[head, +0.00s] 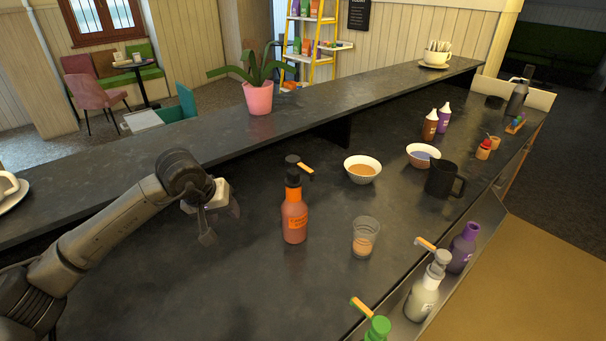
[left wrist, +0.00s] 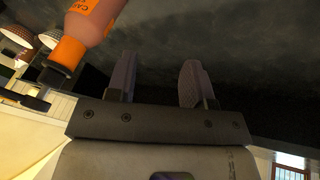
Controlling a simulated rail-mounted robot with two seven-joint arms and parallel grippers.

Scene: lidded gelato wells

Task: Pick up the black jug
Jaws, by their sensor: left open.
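The black jug (head: 444,180) stands upright on the dark counter at the right of the head view, with its handle toward the right. It is beside a bowl with purple contents (head: 423,156). My left gripper (head: 222,222) is over the counter at the left, open and empty, well apart from the jug. An orange pump bottle (head: 294,212) and other items stand between them. In the left wrist view the two fingers (left wrist: 156,82) are spread with nothing between them, and the orange bottle (left wrist: 92,22) shows at upper left. My right gripper is not in view.
A bowl with orange contents (head: 362,170) and a clear cup (head: 365,238) stand left of the jug. Pump bottles (head: 422,295) line the front ledge. Brown (head: 430,126) and purple (head: 444,118) bottles stand behind the jug. The counter's left front is clear.

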